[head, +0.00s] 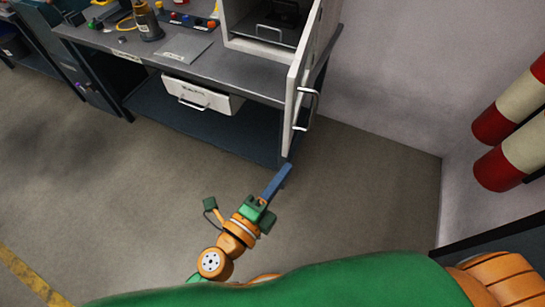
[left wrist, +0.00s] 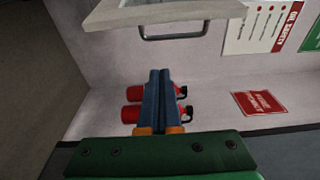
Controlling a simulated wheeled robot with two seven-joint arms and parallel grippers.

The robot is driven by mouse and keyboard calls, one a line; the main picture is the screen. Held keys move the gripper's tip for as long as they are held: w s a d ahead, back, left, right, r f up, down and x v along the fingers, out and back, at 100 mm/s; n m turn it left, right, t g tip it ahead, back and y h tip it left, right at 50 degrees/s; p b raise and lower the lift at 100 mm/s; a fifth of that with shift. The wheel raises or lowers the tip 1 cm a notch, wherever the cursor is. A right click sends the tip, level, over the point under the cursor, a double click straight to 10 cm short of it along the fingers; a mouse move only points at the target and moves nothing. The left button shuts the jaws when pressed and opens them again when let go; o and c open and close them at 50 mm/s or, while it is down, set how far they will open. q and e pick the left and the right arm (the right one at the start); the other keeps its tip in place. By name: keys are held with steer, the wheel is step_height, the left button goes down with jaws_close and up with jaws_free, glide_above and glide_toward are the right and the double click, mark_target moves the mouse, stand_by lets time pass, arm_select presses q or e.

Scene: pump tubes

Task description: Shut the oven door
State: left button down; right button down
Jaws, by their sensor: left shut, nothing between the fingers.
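The oven (head: 232,15) is a pale box on the workbench, its dark interior in view. Its door (head: 296,90) stands open, swung out past the bench's front edge, with a metal handle (head: 313,100) on its right-hand face. My left gripper (head: 287,168) is shut and empty, just below the door's lower end in the head view. In the left wrist view the shut fingers (left wrist: 159,74) point toward the door (left wrist: 160,10), and its handle (left wrist: 173,36) is ahead of them. I see no contact with the door. My right gripper is out of view.
The workbench (head: 235,75) holds tools and a grey plate, with a white drawer (head: 200,95) below. Red extinguishers (left wrist: 132,114) show behind my fingers. Floor in front of the bench is clear.

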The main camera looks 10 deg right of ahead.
arm_select(q)
steer(key=w+d, duration=0.4)
steer(key=w, duration=0.5)
steer(key=shift+w, duration=0.4)
steer(key=shift+a+f, duration=0.1)
